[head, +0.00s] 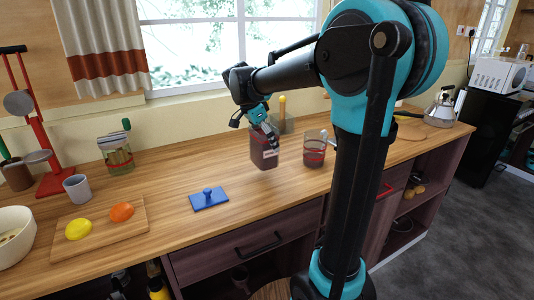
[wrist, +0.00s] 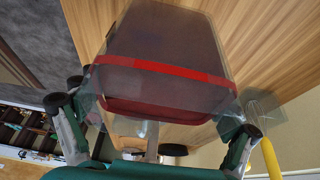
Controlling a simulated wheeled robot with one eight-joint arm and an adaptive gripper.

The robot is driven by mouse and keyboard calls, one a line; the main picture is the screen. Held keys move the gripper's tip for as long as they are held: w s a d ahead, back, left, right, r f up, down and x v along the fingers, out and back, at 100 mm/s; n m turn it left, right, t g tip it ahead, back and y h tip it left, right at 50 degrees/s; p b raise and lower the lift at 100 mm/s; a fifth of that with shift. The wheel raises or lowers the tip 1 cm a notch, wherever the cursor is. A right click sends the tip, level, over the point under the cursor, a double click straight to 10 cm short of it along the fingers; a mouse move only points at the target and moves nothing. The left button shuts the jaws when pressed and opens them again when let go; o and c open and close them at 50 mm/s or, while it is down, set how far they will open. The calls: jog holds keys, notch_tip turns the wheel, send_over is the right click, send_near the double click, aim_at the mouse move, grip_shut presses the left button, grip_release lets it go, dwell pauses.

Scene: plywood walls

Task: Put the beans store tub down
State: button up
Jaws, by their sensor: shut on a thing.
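The beans store tub (head: 263,152) is a clear, squarish container with dark red-brown contents and a pale label, at the middle of the counter in the head view. My gripper (head: 266,128) is shut on it from above and behind. In the wrist view the tub (wrist: 165,65) fills the middle, with a red band across it and my gripper's fingers (wrist: 152,140) on either side. The tub looks close to the wooden counter (head: 160,192); I cannot tell whether its base touches.
A clear jar (head: 314,152) with a red band stands just right of the tub. A blue handled lid (head: 208,199) lies in front. A board (head: 98,236) with yellow and orange fruit, a grey cup (head: 77,188) and a green-topped jar (head: 117,157) are left. Counter is bare left of the tub.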

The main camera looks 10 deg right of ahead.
jog(key=shift+f, duration=2.25)
jog(key=shift+f, duration=0.1)
jog(key=o, duration=1.6)
jog(key=v, duration=1.2)
